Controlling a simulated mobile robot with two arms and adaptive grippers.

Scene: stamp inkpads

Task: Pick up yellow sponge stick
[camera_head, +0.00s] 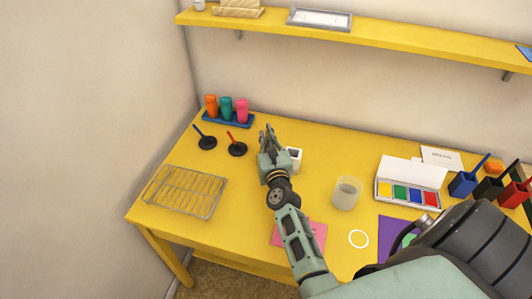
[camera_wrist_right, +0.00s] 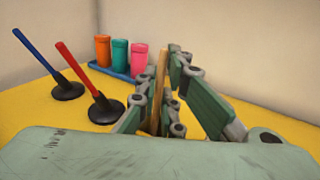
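A thin yellow-brown stick (camera_wrist_right: 158,88), likely the yellow sponge stick, stands nearly upright between the fingers of my right gripper (camera_wrist_right: 178,90) in the right wrist view. Its lower end is hidden behind the gripper. The fingers are close around the stick, but I cannot tell whether they press on it. In the head view my right gripper (camera_head: 268,139) is over the table, just left of a small white cup with a dark opening (camera_head: 295,157). The stick cannot be made out there. My left gripper is not in view.
Two black round-based stampers, blue-handled (camera_head: 205,141) and red-handled (camera_head: 237,148), stand left of the gripper. Behind them a blue tray (camera_head: 232,124) holds three coloured bottles. A wire rack (camera_head: 186,191) lies at left. A frosted cup (camera_head: 346,193) and an inkpad box (camera_head: 408,192) are right.

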